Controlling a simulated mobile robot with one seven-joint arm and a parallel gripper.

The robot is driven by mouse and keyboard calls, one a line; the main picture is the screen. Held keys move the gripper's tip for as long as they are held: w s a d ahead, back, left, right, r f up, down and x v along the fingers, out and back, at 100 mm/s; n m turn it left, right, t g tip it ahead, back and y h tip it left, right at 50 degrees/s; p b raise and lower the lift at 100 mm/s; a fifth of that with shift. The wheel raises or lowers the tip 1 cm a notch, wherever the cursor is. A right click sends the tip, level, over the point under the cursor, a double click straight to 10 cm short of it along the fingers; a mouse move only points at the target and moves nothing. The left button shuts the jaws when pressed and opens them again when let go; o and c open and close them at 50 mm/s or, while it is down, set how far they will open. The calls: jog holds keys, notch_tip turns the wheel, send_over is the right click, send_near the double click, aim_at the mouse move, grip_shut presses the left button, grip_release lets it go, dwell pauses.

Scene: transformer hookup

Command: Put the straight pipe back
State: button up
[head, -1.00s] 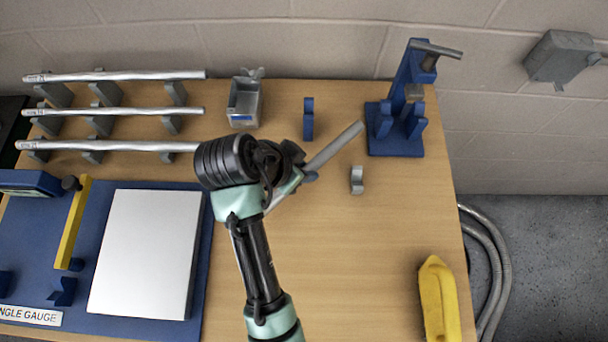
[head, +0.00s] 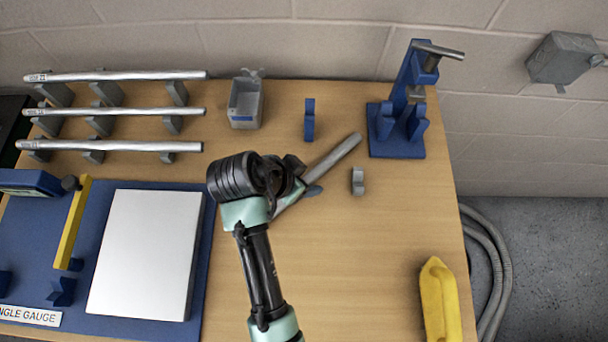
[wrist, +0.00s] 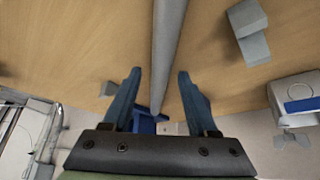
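A plain grey straight pipe (head: 335,156) slants up to the right from my gripper (head: 291,192), over the wooden table. In the wrist view the pipe (wrist: 167,40) passes between the two blue fingers of my gripper (wrist: 159,72), wide at the top and narrow toward its far end.
Several silver pipes (head: 120,111) lie on grey supports at left. A grey bin (head: 245,103), a blue upright holder (head: 309,120), a small grey holder (head: 357,181) and a blue stand (head: 397,145) stand nearby. A yellow object (head: 438,300) lies at right front. The table's middle right is clear.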

jog(key=p+v, duration=0.2)
jog(key=v, duration=1)
jog(key=w+r+n+t+y, duration=0.2)
jog(key=w+r+t, duration=0.4)
jog(key=r, duration=0.6)
jog(key=w+r+n+t+y, duration=0.15)
jog(key=w+r+t, duration=0.35)
jog(key=w+r, duration=0.5)
jog(key=s+d+r+n+t, duration=0.1)
jog(key=s+r+t, duration=0.3)
jog(key=r, duration=0.6)
jog(key=s+d+r+n+t, duration=0.2)
jog(key=s+r+t, duration=0.2)
jog(key=r, duration=0.7)
jog(key=s+d+r+n+t, duration=0.2)
jog(key=s+r+t, duration=0.2)
jog(key=r, duration=0.7)
jog(key=shift+s+y, duration=0.35)
jog(key=shift+n, duration=0.25)
